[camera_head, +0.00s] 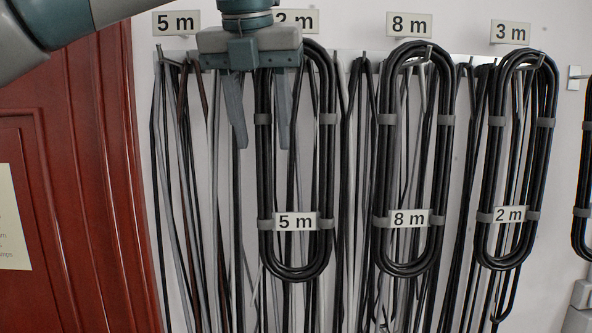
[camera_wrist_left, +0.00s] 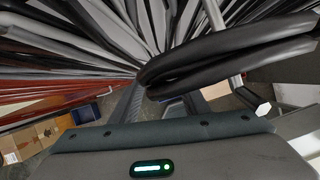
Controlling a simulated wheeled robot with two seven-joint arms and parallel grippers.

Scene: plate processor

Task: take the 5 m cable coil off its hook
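The black cable coil tagged "5 m" (camera_head: 324,170) hangs as a long upright loop in the head view, its white tag (camera_head: 295,222) low on its front. Its upper left part and its hook are hidden behind my left gripper (camera_head: 261,140). This gripper points down near the top of the coil, open. In the head view its fingers appear on either side of the coil's left strands; I cannot tell whether they touch. In the left wrist view a black cable loop (camera_wrist_left: 225,50) is close in front of the gripper. My right gripper is not in view.
Coils tagged "8 m" (camera_head: 446,165) and "2 m" (camera_head: 547,130) hang to the right. Many loose cables (camera_head: 185,190) hang along the wall. Wall labels read "5 m" (camera_head: 176,23), a partly covered "2 m" (camera_head: 303,21), "8 m" and "3 m". A red door (camera_head: 75,190) is at left.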

